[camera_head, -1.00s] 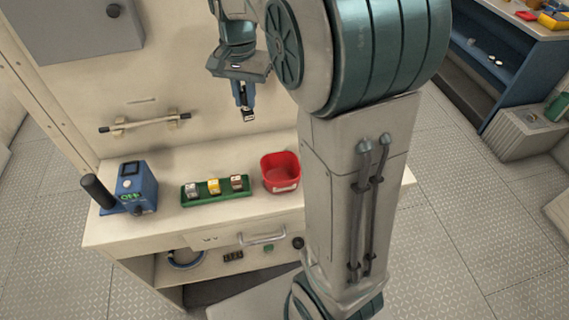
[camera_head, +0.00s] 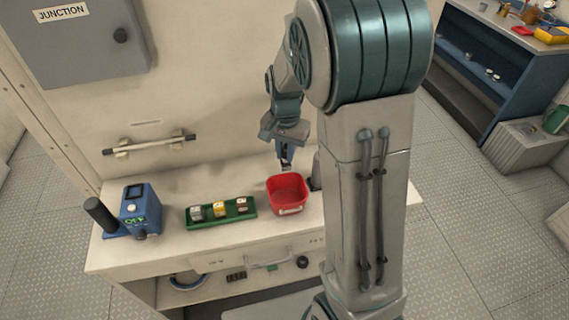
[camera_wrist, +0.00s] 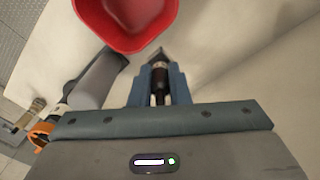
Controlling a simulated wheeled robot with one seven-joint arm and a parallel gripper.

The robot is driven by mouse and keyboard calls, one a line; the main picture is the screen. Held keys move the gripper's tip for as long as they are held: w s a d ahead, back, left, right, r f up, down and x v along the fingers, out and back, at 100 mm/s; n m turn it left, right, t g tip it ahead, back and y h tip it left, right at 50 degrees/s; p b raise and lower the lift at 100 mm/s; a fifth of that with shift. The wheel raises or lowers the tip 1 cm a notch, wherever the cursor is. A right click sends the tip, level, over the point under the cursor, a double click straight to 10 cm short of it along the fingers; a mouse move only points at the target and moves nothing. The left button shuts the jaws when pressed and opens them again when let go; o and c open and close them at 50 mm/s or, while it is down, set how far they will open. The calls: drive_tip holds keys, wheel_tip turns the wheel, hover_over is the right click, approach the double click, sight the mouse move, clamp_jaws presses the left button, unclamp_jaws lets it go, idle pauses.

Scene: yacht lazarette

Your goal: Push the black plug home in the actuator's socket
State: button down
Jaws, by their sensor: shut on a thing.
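My gripper (camera_head: 286,166) is shut and points down just behind the red bin. In the wrist view, its blue fingers (camera_wrist: 158,92) are closed on a small dark plug (camera_wrist: 158,72), held clear of the bin. A grey cylindrical body (camera_wrist: 100,80), which may be the actuator, lies left of the gripper in the wrist view. A dark grey part (camera_head: 316,172) shows right of the bin in the head view, mostly hidden by my arm. I cannot make out the socket in either view.
The red bin (camera_head: 289,205) stands close to my gripper on the bench. A green tray (camera_head: 222,223) with several small blocks is left of it. A blue device (camera_head: 140,205) stands at the bench's left. A bar (camera_head: 150,144) is on the back wall under the junction box (camera_head: 82,45).

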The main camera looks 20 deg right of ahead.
sight(285, 163)
drive_tip(key=shift+f, duration=2.6)
drive_tip(key=shift+f, duration=0.25)
drive_tip(key=c, duration=1.6)
unclamp_jaws()
drive_tip(key=shift+r, duration=0.15)
drive_tip(key=shift+c, duration=0.2)
